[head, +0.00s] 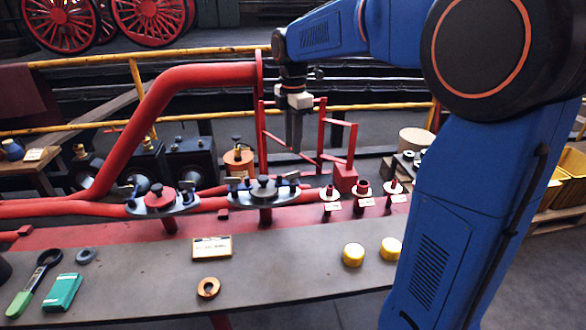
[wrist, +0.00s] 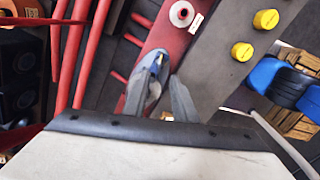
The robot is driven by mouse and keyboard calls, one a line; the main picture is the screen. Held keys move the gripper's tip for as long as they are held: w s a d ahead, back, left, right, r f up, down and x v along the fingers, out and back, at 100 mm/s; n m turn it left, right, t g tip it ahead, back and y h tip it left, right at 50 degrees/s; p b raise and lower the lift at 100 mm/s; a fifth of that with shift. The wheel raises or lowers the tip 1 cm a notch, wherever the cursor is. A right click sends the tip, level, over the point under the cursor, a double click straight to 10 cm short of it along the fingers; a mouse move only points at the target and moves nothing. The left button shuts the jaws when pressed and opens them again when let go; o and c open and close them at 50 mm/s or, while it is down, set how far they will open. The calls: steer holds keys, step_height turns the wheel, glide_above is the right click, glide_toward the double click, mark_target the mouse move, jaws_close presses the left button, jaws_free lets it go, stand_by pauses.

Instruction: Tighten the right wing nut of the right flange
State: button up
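The left flange (head: 160,204) has a red centre and dark wing nuts.
Three small red fittings on white discs (head: 330,194) stand right of the flanges. Yellow caps (head: 353,255), an orange ring (head: 208,288), a label card (head: 212,247), a green box (head: 62,292) and a green-handled tool (head: 32,285) lie on the grey bench (head: 130,275). Red uprights (head: 323,135) rise behind my gripper.

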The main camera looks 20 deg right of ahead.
mark_target(293, 177)
step_height(293, 177, down, 10)
steer(key=shift+r, duration=0.2)
stand_by(0.3)
jaws_close()
